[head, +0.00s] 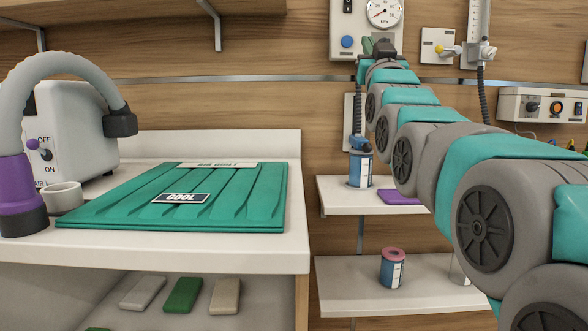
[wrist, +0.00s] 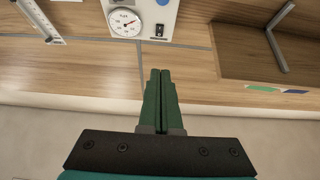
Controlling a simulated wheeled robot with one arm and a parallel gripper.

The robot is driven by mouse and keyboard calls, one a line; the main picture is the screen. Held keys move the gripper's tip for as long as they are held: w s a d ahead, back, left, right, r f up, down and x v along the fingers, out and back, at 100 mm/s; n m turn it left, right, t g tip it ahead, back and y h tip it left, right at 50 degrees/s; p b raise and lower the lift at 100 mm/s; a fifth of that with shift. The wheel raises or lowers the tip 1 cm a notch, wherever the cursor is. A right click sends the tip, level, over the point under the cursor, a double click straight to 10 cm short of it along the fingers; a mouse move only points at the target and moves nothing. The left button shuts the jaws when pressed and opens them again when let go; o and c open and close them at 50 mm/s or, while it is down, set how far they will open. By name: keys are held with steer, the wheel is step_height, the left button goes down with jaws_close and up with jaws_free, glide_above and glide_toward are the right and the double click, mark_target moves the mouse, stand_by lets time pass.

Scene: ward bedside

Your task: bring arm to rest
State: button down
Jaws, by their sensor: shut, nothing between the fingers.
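My arm reaches from the lower right of the head view up toward the wall. My gripper (head: 377,47) is at its far end, small in the picture, in front of the wall panel with the dial gauge (head: 383,12). In the wrist view my gripper (wrist: 159,72) shows two green fingers lying against each other, shut and empty. Beyond the fingertips in the wrist view are the wood wall and the gauge panel (wrist: 140,18). I cannot tell how far the fingertips are from the wall.
A white bedside top (head: 288,247) at left bears a folded teal quilt (head: 232,205), a white machine (head: 75,125) with a grey hose, and a white cup (head: 64,197). Shelves at right hold a blue canister (head: 360,170) and a pink-lidded canister (head: 393,270). A wall shelf (head: 110,10) hangs upper left.

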steer(key=s+f+g, duration=0.3)
steer(key=f+g, duration=0.2)
steer(key=f, duration=0.8)
steer(key=s+f+g, duration=0.3)
steer(key=f+g, duration=0.1)
steer(key=f, duration=0.9)
steer(key=s+f+g, duration=0.3)
steer(key=f+g, duration=0.2)
steer(key=f, duration=0.8)
steer(key=s+f+g, duration=0.4)
steer(key=s+f, duration=0.3)
steer(key=s, duration=0.4)
steer(key=s+f+g, duration=0.4)
steer(key=s+f, duration=0.3)
steer(key=s, duration=0.5)
steer(key=s+f+g, duration=0.4)
steer(key=s+f, duration=0.3)
steer(key=s, duration=0.5)
steer(key=shift+s+f+p, duration=0.15)
steer(key=shift+f+p, duration=0.05)
steer(key=shift+p, duration=0.1)
